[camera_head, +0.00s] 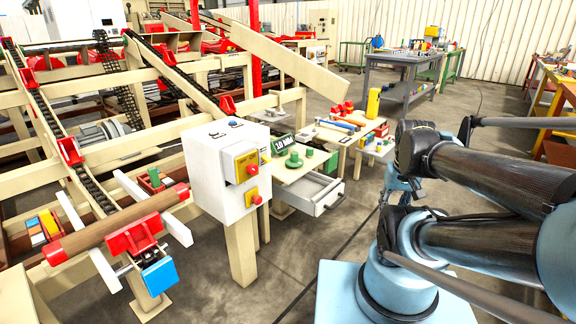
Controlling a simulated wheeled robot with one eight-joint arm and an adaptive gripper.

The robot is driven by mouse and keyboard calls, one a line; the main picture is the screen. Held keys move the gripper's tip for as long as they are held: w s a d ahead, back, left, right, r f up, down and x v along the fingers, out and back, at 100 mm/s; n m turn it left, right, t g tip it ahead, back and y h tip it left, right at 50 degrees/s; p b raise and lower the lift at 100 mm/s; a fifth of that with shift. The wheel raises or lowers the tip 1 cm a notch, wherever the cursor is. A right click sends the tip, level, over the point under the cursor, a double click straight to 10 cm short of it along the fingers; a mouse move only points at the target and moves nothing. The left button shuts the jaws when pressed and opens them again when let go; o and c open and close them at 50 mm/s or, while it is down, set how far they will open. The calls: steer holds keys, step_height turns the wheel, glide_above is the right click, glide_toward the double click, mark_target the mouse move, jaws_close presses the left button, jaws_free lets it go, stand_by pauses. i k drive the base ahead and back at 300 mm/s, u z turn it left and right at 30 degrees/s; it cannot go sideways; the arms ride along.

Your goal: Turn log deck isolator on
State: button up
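A white control box (212,172) stands on a cream post beside the log deck (70,150). Its right-hand face carries a yellow plate with a red knob (251,169) and, lower down, a smaller yellow unit with a red knob (256,199). Which of them is the log deck isolator, and its on or off position, I cannot tell; labels are too small to read. My arm (480,180) comes in from the right, apart from the box. My gripper does not show.
A log (110,224) lies at the deck's near end, by a red and blue device. Bare floor lies between box and arm.

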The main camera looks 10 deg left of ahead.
mark_target(251, 168)
steer(key=z, duration=0.75)
steer(key=k, duration=2.7)
steer(key=u, duration=0.95)
steer(key=i, duration=1)
steer(key=z, duration=0.05)
